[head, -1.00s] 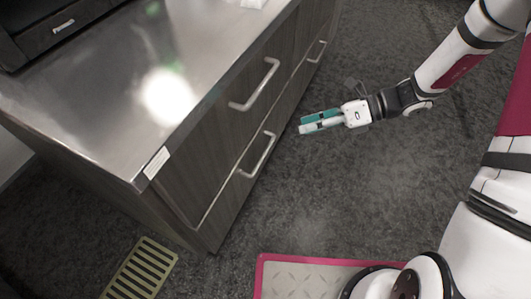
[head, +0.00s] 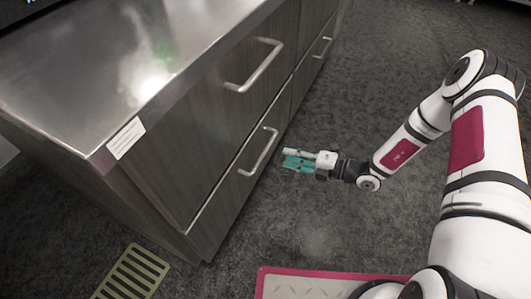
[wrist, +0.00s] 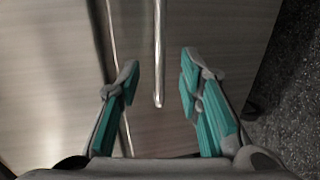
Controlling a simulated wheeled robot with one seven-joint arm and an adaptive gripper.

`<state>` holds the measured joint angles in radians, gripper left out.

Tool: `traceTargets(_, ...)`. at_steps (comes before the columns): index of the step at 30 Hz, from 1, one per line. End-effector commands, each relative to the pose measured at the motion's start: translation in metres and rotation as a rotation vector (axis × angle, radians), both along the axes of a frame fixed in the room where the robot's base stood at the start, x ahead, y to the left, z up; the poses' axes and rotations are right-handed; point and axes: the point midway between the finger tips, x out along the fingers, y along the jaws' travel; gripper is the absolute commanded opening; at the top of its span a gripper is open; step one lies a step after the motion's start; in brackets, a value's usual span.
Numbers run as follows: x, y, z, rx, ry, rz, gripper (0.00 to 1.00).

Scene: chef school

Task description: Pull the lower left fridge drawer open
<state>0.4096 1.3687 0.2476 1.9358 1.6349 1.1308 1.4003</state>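The lower left fridge drawer (head: 235,190) is a dark wood-grain front under a steel counter and looks shut. Its silver bar handle (head: 261,153) runs along the front. My gripper (head: 287,160) is just right of this handle in the head view, pointing at it. In the wrist view my gripper (wrist: 160,85) is open, its teal fingers on either side of the handle (wrist: 158,60). I cannot tell how deep the handle lies between the fingers; no finger visibly touches it.
The upper drawer's handle (head: 255,66) sticks out above. More drawers with another handle (head: 322,46) stand farther along. A yellow floor grate (head: 131,274) lies by the cabinet's near corner. Dark carpet (head: 330,95) is clear in front of the drawers.

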Motion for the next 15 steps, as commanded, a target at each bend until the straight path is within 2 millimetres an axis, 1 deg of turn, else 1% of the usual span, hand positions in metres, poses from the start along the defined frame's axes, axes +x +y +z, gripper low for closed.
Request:
traceTargets(1, 0.003, 0.011, -0.005, 0.0, -0.001, 0.004, 0.33)
traceTargets(9, 0.02, 0.058, -0.015, -0.002, -0.002, 0.005, 0.33)
traceTargets(12, 0.025, 0.071, -0.017, -0.001, -0.002, 0.004, 0.33)
traceTargets(15, 0.029, 0.08, -0.019, -0.001, -0.002, 0.003, 0.33)
